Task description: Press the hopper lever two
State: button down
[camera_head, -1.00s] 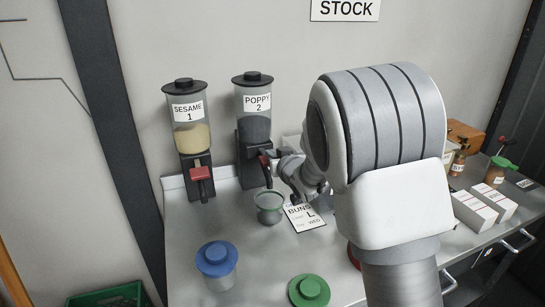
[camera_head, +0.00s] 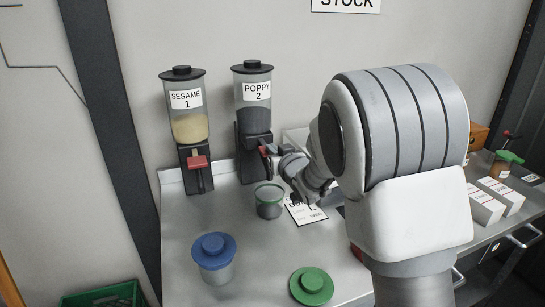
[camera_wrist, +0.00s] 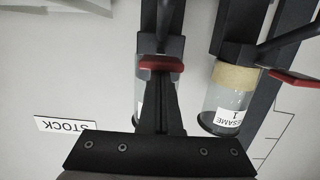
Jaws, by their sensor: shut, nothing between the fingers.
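The poppy hopper marked 2 (camera_head: 254,118) stands against the wall, with a dark base and grey tub. Its red lever (camera_head: 263,150) is mostly hidden by my gripper (camera_head: 269,153) in the head view. In the wrist view, which is upside down, the red lever bar (camera_wrist: 161,63) lies across the tips of my gripper (camera_wrist: 160,82). The fingers are shut with nothing between them. The tips are at the lever; I cannot tell whether they touch it. A green-rimmed cup (camera_head: 269,203) stands on the counter in front of hopper two.
The sesame hopper marked 1 (camera_head: 188,128), with its own red lever (camera_head: 197,162), stands close on the left. A blue-lidded jar (camera_head: 214,262) and a green lid (camera_head: 311,286) are nearer. A paper card (camera_head: 305,213) lies right of the cup.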

jog(key=shift+f+t+y+b, duration=0.6)
jog(key=shift+f+t+b, duration=1.2)
jog(key=shift+b, duration=5.6)
jog(key=shift+s+r+p, duration=0.65)
jog(key=shift+r+p, duration=0.05)
jog(key=shift+r, duration=1.3)
jog(key=v, duration=1)
jog(key=shift+d+r, duration=0.3)
jog(key=shift+d, duration=0.05)
jog(key=shift+r, duration=0.1)
